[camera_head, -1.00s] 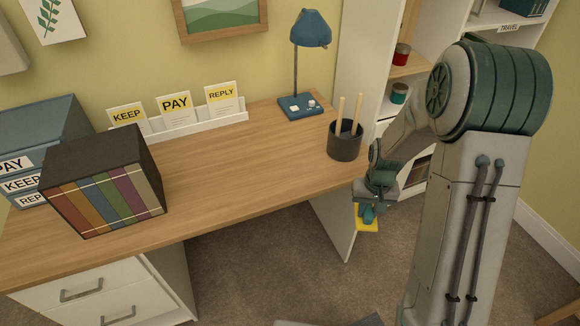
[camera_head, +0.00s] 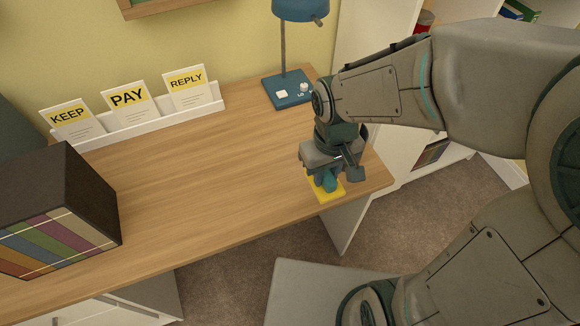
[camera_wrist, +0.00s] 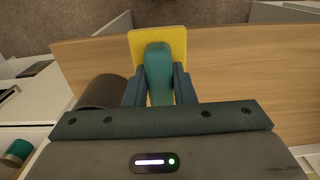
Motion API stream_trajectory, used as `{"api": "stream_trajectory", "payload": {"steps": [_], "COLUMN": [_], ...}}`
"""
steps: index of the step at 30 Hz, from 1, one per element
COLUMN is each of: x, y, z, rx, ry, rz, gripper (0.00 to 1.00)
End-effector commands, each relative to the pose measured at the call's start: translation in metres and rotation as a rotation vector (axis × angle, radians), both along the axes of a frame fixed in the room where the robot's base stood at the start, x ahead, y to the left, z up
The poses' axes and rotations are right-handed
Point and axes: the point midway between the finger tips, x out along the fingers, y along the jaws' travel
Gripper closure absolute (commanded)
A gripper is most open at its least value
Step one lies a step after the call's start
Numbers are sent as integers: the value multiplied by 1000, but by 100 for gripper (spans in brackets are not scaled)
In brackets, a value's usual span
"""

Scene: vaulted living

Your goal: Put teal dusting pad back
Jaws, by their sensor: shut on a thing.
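The teal dusting pad, a teal handle on a square yellow base (camera_head: 330,195), is over the front right end of the wooden desk in the head view. My gripper (camera_head: 326,180) is shut on its teal handle from above. In the wrist view the handle (camera_wrist: 158,70) sits between my two fingers, with the yellow base beyond it overlapping the desk's front edge. I cannot tell whether the base touches the desk top (camera_head: 200,170).
A dark pen cup (camera_wrist: 104,92) stands close to my gripper in the wrist view. A blue lamp (camera_head: 290,90), a white card holder (camera_head: 145,120) and a dark box of coloured files (camera_head: 60,220) stand on the desk. The desk's middle is clear.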

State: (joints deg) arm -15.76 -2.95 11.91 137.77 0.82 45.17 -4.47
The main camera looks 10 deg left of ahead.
Motion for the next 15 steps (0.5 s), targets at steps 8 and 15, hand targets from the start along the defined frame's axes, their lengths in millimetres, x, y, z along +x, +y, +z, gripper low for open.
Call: {"api": "stream_trajectory", "payload": {"steps": [8,15], "x": [24,42], "y": [43,77], "z": [-31,-53], "rx": [0,1], "ry": [4,2], "rz": [5,3], "gripper": [98,98]}}
